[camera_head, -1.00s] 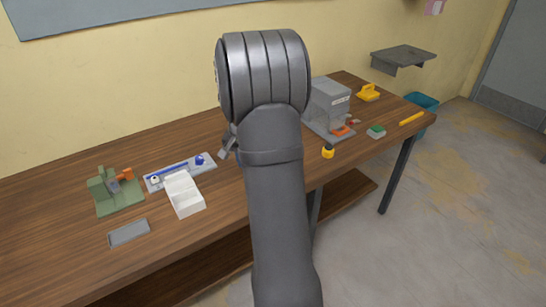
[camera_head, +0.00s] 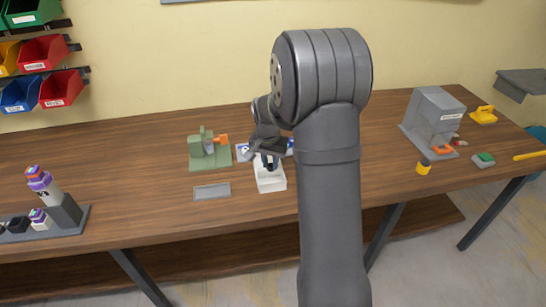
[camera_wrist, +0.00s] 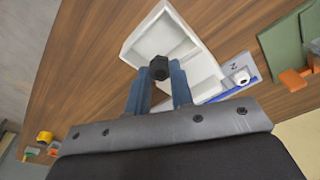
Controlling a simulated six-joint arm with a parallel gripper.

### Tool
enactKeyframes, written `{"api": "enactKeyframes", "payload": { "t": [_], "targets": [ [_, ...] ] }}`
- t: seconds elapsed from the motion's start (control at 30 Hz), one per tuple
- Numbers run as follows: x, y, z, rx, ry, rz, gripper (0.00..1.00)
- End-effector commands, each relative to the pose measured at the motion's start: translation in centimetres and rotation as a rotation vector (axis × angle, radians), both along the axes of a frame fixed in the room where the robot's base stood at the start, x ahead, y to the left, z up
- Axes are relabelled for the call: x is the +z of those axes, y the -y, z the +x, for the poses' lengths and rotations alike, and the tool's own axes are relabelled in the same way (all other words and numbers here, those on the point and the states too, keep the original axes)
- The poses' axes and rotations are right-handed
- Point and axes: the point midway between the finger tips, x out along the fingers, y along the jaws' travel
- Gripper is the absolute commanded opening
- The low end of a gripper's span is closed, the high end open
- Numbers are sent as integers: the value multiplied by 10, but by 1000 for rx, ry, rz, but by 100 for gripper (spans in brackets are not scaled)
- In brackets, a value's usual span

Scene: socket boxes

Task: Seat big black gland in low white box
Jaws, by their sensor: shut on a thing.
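The low white box (camera_head: 271,184) stands open on the wooden table, left of my arm in the head view. In the wrist view the white box (camera_wrist: 143,45) shows its inner compartments. My gripper (camera_wrist: 159,76) is shut on the black gland (camera_wrist: 159,66), a dark hexagonal piece between the blue fingertips. In the head view my gripper (camera_head: 268,160) is over the back part of the box. The gland overlaps the box interior in the wrist view; I cannot tell whether it touches the box.
A green fixture (camera_head: 205,154) with an orange part stands left of the box. A grey flat plate (camera_head: 212,191) lies front left. A grey machine (camera_head: 434,115) stands far right. A stand with purple-banded pieces (camera_head: 42,183) is far left. Table between is clear.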

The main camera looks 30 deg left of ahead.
Motion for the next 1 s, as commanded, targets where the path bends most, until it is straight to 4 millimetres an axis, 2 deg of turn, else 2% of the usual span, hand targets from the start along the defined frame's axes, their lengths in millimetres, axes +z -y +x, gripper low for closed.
{"api": "enactKeyframes", "payload": {
  "t": [0.53,0.73,1.0],
  "targets": [
    [-53,1,0,-1,-1,-2,8],
    [-61,0,0,-1,0,-1,8],
    [-63,0,0,-1,0,0,8]
  ]
}}
